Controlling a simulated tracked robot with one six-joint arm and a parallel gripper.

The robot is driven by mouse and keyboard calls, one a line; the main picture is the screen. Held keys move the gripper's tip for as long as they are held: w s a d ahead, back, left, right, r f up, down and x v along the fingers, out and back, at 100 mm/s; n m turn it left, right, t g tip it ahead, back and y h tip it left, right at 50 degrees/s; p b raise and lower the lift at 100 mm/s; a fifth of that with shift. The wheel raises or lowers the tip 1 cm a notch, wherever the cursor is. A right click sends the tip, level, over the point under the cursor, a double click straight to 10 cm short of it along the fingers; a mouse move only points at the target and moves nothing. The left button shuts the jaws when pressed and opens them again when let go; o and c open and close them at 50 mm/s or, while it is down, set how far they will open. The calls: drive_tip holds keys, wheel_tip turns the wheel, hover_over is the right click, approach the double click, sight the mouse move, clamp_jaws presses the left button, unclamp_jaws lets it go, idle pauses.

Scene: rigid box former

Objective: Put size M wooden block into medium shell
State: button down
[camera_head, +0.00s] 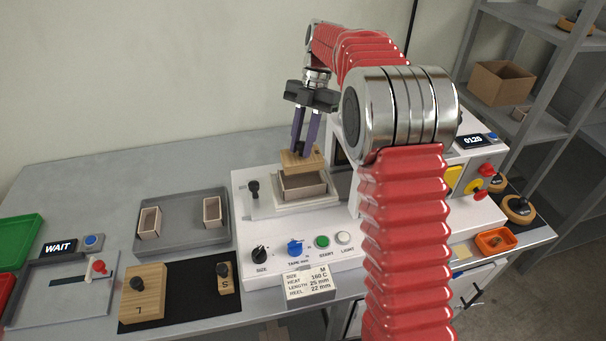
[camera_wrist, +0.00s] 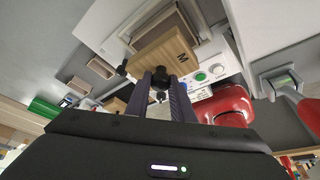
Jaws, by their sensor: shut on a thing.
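The size M wooden block (camera_head: 300,161) is held by its black knob just above the medium shell. It also shows in the wrist view with its letter M (camera_wrist: 166,54). My gripper (camera_head: 299,148) is shut on the knob, seen in the wrist view too (camera_wrist: 160,85). The medium shell (camera_head: 303,186) is an open box on the white plate of the machine. The block hovers over the shell's back side, apart from its front rim. Whether its lower edge touches the far rim is hidden.
The machine (camera_head: 290,258) has knobs and buttons in front. A grey tray (camera_head: 181,238) at left holds two small shells. Blocks L (camera_head: 142,300) and S (camera_head: 226,285) stand on a black mat (camera_head: 192,298). A black lever (camera_head: 254,187) stands left of the shell.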

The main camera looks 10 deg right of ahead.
sight(302, 167)
drive_tip(key=shift+f, duration=2.25)
drive_tip(key=shift+f, duration=1.85)
drive_tip(key=c, duration=1.5)
unclamp_jaws()
drive_tip(key=shift+c, duration=0.2)
drive_tip(key=v, duration=1.2)
drive_tip(key=shift+s, duration=0.1)
